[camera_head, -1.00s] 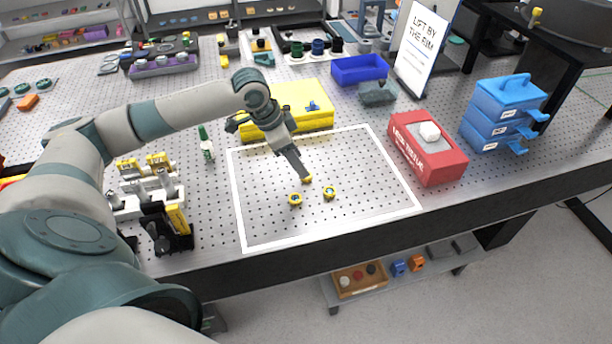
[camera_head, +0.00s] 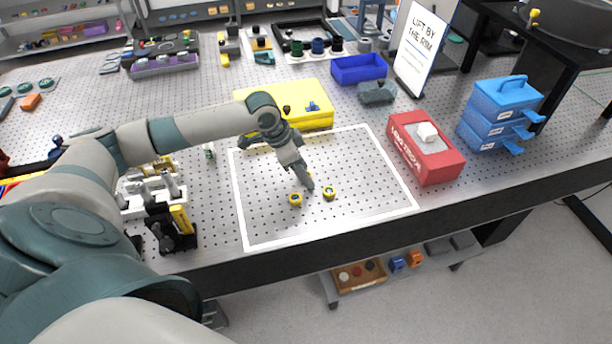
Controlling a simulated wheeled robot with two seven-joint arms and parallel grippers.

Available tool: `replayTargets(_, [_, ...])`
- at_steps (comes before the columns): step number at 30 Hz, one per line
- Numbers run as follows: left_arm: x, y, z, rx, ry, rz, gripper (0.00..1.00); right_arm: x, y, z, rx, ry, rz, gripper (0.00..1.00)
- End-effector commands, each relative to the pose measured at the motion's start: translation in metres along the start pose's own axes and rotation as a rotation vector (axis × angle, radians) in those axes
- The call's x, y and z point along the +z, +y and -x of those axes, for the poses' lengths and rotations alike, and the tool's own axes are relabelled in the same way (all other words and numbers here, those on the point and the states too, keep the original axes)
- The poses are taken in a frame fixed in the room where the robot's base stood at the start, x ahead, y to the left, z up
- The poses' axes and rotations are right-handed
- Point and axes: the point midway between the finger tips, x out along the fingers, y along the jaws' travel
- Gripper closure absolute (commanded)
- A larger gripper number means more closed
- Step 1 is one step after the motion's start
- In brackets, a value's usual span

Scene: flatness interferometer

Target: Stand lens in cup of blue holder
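Two small yellow-rimmed round pieces lie on the perforated table inside the white outline. The left piece (camera_head: 295,199) has a bluish centre, and the right piece (camera_head: 329,192) has a darker one. They are too small to tell which is the lens or the blue holder's cup. My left gripper (camera_head: 308,186) points down between and just behind them. A bit of yellow shows at its fingertips; I cannot tell whether it is held or lies behind them. The finger gap is not visible. My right gripper is not in view.
A yellow case (camera_head: 300,104) stands behind the outlined area (camera_head: 370,205). A red tissue box (camera_head: 426,150) and blue drawers (camera_head: 498,115) are at the right. A black and yellow device (camera_head: 171,228) stands at the left. The outlined area's right side is clear.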

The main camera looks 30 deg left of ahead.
Motion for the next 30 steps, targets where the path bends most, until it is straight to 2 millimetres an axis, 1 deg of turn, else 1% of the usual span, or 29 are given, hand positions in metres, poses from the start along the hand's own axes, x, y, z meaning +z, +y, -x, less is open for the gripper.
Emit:
replayTargets(3, [0.0, 0.0, 0.0, 0.0, 0.0, 0.0, 0.52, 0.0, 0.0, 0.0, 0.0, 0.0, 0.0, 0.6])
replayTargets(8, [0.0, 0.0, 0.0, 0.0, 0.0, 0.0, 0.9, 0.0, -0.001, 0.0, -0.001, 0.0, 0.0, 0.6])
replayTargets(9, [0.0, 0.0, 0.0, 0.0, 0.0, 0.0, 0.96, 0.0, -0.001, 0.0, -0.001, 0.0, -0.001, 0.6])
replayTargets(10, [0.0, 0.0, 0.0, 0.0, 0.0, 0.0, 0.96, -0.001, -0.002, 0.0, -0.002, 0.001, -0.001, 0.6])
replayTargets(11, [0.0, 0.0, 0.001, 0.0, 0.0, 0.0, 1.0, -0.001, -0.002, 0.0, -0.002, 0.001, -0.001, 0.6])
replayTargets(19, [-0.001, 0.0, 0.001, 0.0, 0.0, 0.0, 1.0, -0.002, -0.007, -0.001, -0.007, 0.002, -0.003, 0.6])
replayTargets(23, [-0.003, 0.0, 0.006, -0.001, 0.001, -0.001, 1.0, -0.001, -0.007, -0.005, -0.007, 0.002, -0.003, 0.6])
replayTargets(26, [-0.007, -0.001, 0.015, -0.003, 0.002, -0.001, 1.0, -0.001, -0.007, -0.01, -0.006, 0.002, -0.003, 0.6])
replayTargets(30, [-0.015, -0.001, 0.034, -0.004, 0.004, -0.002, 1.0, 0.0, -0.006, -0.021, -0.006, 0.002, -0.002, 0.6])
